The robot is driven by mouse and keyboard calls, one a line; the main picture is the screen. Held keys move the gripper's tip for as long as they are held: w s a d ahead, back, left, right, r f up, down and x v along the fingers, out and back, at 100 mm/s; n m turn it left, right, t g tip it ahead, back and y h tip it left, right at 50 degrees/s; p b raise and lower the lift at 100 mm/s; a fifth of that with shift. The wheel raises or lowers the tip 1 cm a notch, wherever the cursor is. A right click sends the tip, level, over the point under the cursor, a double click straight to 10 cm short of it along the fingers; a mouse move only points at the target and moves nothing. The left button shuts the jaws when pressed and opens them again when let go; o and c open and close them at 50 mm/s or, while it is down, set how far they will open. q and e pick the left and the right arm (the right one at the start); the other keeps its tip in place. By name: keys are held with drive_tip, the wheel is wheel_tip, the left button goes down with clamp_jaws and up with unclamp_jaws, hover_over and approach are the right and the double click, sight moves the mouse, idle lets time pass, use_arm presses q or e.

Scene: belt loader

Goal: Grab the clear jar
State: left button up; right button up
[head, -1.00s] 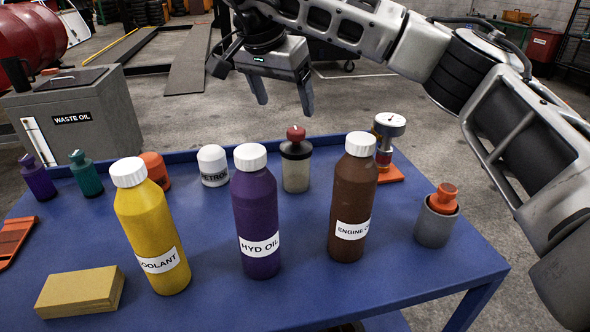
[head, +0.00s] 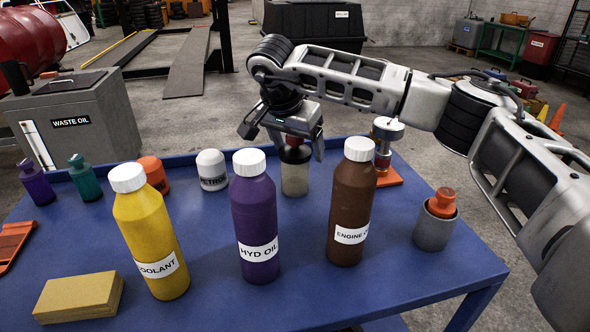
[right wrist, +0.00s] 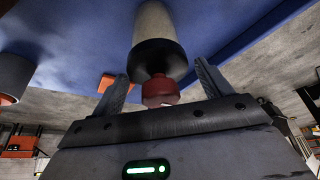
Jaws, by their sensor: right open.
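The clear jar (head: 294,180) stands upright near the back edge of the blue table, with a dark collar and a red knob on top. My right gripper (head: 298,152) is at the jar's top, pointing down, and partly hides the knob and collar. In the right wrist view, the jar (right wrist: 156,28) lies between the two spread fingers, with its red knob near the palm. The right gripper (right wrist: 161,72) is open, and I see gaps beside the jar. My left gripper is not in view.
On the blue table (head: 215,300), the purple HYD OIL bottle (head: 254,215) and brown engine oil bottle (head: 350,205) stand in front of the jar. A white-capped container (head: 212,170) is left of it. A gauge device (head: 386,135) on an orange base is right of it.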

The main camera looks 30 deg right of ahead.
drive_tip(key=c, duration=1.5)
drive_tip(key=shift+o, duration=0.2)
drive_tip(key=shift+r, duration=0.1)
